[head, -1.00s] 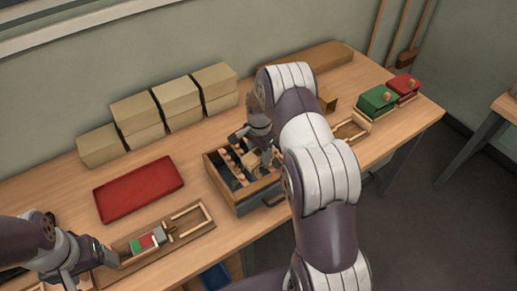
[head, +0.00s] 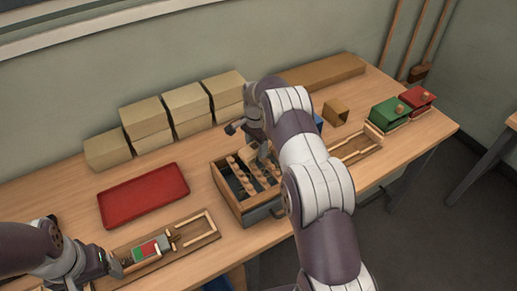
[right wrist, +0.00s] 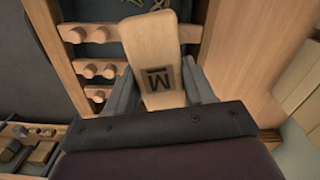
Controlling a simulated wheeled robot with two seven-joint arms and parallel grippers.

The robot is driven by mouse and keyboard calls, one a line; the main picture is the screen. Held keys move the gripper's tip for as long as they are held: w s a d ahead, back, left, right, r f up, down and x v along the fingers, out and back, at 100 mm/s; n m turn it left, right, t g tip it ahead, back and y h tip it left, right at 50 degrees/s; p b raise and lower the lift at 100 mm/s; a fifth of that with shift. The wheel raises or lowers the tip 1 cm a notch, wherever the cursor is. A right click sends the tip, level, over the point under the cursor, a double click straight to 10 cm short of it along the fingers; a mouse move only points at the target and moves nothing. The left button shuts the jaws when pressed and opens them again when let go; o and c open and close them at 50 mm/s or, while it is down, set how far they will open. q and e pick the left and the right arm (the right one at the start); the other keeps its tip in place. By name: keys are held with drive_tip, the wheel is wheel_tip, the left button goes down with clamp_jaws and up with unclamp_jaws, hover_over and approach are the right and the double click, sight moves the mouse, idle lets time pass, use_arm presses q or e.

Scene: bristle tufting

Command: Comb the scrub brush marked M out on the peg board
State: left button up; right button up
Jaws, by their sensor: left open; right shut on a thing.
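The scrub brush marked M (right wrist: 157,45) has a pale wooden back with a dark M in a square, seen in the right wrist view. My right gripper (right wrist: 160,90) is shut on it, one finger on each side. The peg board (head: 237,183), with rows of round wooden pegs, is in a wooden box in the head view. In the right wrist view pegs (right wrist: 97,70) show just left of the brush. The brush is over or at the board; the wrist view does not show whether its bristles touch the pegs. My left gripper (head: 112,264) is open at the front left.
A long wooden fixture (head: 195,240) with a red and green block (head: 147,250) lies beside my left gripper. A red tray (head: 143,195) and stacked cardboard boxes (head: 145,115) stand behind. Right are a wooden frame (head: 360,147), a green box (head: 390,113) and a red box (head: 417,99).

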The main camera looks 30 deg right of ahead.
drive_tip(key=shift+s+d+p, duration=0.15)
drive_tip(key=shift+s+p, duration=0.55)
drive_tip(key=shift+s, duration=1.2)
drive_tip(key=shift+s+d+p, duration=0.1)
drive_tip(key=shift+s+p, duration=0.6)
drive_tip(key=shift+s, duration=1.15)
drive_tip(key=shift+s+f, duration=0.2)
drive_tip(key=shift+s, duration=0.1)
drive_tip(key=shift+w+b, duration=0.35)
drive_tip(key=shift+w, duration=0.25)
drive_tip(key=shift+w+a+b, duration=0.2)
drive_tip(key=shift+w+b, duration=0.9)
drive_tip(key=shift+w, duration=1.9)
drive_tip(key=shift+w+r, duration=0.15)
drive_tip(key=shift+w, duration=0.35)
wheel_tip(320, 180, up, 6)
drive_tip(key=p, duration=0.5)
drive_tip(key=shift+r, duration=0.25)
drive_tip(key=shift+f, duration=0.1)
